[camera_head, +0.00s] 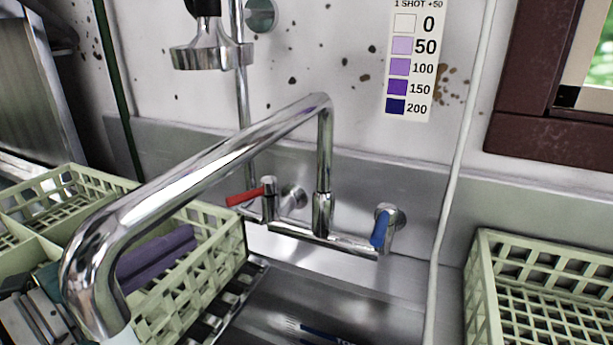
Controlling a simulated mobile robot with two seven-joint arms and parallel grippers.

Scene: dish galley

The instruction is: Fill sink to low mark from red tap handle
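The red tap handle (245,197) sticks out to the left from the left valve of the chrome wall tap (322,214). The blue handle (380,228) on the right valve points down. The long spout (190,180) swings toward me to the lower left, its mouth near the bottom edge. The steel sink (375,290) shows only in part at the bottom; no low mark is visible. Grey metal parts that look like my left gripper (38,318) sit at the lower left corner, apart from the red handle; their opening is unclear. My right gripper is out of view.
A pale green rack (225,245) with purple items stands left, behind the spout. Another green rack (540,265) stands right. A blue-handled fork (300,327) lies in the sink. A sprayer head (212,55) hangs above; a white cable (462,150) runs down the wall.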

